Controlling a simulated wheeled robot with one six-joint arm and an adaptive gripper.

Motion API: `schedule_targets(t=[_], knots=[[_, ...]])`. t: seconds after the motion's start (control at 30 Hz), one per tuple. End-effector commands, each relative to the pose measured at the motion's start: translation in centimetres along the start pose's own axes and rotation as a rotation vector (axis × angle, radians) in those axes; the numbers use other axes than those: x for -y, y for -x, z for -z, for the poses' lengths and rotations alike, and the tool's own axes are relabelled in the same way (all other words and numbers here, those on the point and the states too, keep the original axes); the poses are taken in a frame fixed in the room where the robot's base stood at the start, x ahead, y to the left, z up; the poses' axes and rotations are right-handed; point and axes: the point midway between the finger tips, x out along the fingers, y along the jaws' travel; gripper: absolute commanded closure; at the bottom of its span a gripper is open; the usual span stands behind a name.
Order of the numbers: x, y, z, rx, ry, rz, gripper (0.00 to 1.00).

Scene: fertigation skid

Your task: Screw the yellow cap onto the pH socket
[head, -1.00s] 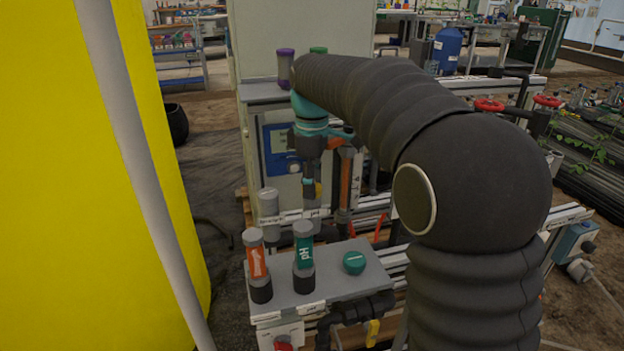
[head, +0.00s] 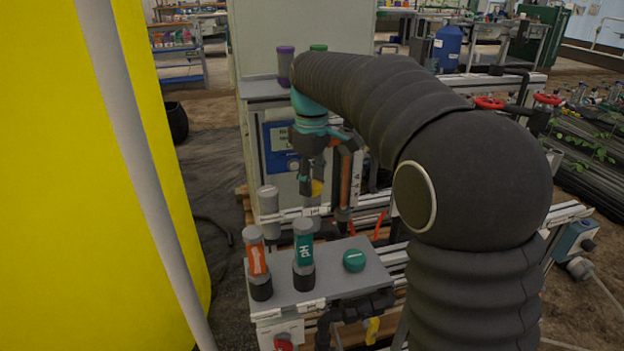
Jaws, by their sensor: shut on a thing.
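The yellow cap (head: 317,188) shows small and partly hidden between the fingers of my gripper (head: 312,184). My gripper is shut on it and points down from the teal wrist. The cap is at the top of a grey upright socket (head: 312,200) with a label at its base that seems to read pH. I cannot tell whether the cap touches the socket or is seated on it. A second grey socket (head: 269,203) stands just to the left.
A grey shelf in front (head: 330,284) holds an orange-labelled cylinder (head: 257,262), a teal one marked pH (head: 304,253) and a green round cap (head: 354,260). A controller box (head: 278,146) stands behind my gripper. A yellow panel (head: 130,180) fills the left.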

Motion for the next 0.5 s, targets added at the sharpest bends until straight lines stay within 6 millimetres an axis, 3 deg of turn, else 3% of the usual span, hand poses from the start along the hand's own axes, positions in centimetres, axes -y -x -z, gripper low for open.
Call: schedule_targets(t=[0.3, 0.5], knots=[[0.08, -0.21, -0.05, 0.005, -0.221, 0.004, 0.89], [0.09, -0.21, -0.05, 0.005, -0.267, 0.004, 0.89]])
